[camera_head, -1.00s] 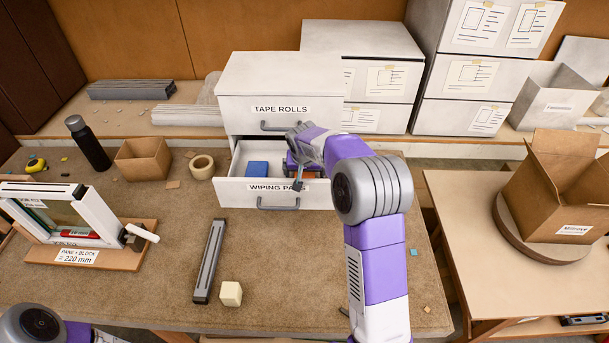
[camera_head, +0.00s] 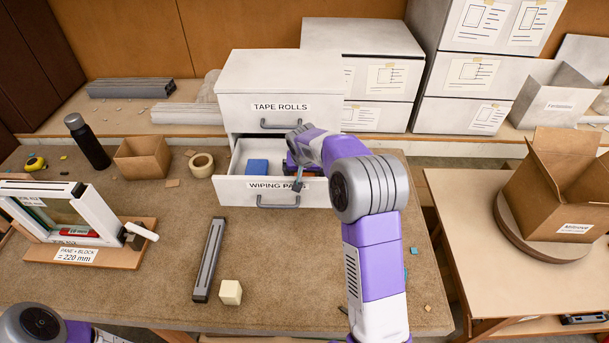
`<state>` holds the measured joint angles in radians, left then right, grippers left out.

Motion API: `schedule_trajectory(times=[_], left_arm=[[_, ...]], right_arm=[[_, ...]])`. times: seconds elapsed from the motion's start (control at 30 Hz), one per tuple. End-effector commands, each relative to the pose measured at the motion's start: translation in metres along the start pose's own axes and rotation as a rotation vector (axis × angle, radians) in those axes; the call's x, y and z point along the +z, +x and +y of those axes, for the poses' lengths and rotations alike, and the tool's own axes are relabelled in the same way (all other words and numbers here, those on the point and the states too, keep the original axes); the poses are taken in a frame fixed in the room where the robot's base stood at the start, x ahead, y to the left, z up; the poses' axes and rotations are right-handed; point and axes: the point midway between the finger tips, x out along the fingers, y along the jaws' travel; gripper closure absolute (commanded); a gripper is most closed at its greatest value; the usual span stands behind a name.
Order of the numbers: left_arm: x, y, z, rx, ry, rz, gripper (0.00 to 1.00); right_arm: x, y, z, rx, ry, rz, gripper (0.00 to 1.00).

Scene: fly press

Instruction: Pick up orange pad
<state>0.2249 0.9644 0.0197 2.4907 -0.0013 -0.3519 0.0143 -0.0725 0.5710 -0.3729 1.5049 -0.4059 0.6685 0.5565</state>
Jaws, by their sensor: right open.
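The lower drawer (camera_head: 241,190), labelled as wiping pads, is pulled open. A blue pad (camera_head: 257,167) lies in its left part. My right gripper (camera_head: 297,180) reaches down into the drawer's right part, beside the blue pad. It is open, though its fingers are small and partly covered by my arm. A small orange-red patch shows in the drawer just right of the gripper, mostly hidden by my arm; its shape cannot be told. My left arm shows only at the bottom left edge; its gripper is out of view.
The closed tape rolls drawer (camera_head: 281,108) is directly above the open one. The bench in front of the drawer is mostly clear.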

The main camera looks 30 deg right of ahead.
Motion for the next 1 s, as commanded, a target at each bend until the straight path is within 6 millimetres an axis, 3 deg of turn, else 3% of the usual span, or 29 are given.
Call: schedule_trajectory(times=[0.2, 0.57, 0.87, 1.0], left_arm=[[0.000, 0.000, 0.000, 0.000, 0.000, 0.000, 0.00], [0.000, 0.000, 0.000, 0.000, 0.000, 0.000, 0.00], [0.000, -0.004, 0.001, 0.000, 0.000, 0.000, 0.00], [0.000, -0.006, 0.002, 0.000, 0.000, 0.000, 0.00]], right_arm=[[0.000, 0.000, 0.000, 0.000, 0.000, 0.000, 0.03], [0.000, 0.000, 0.000, 0.000, 0.000, 0.000, 0.58], [-0.002, -0.004, 0.000, 0.000, 0.000, 0.001, 0.59], [-0.009, -0.019, -0.001, -0.003, 0.002, 0.007, 0.59]])
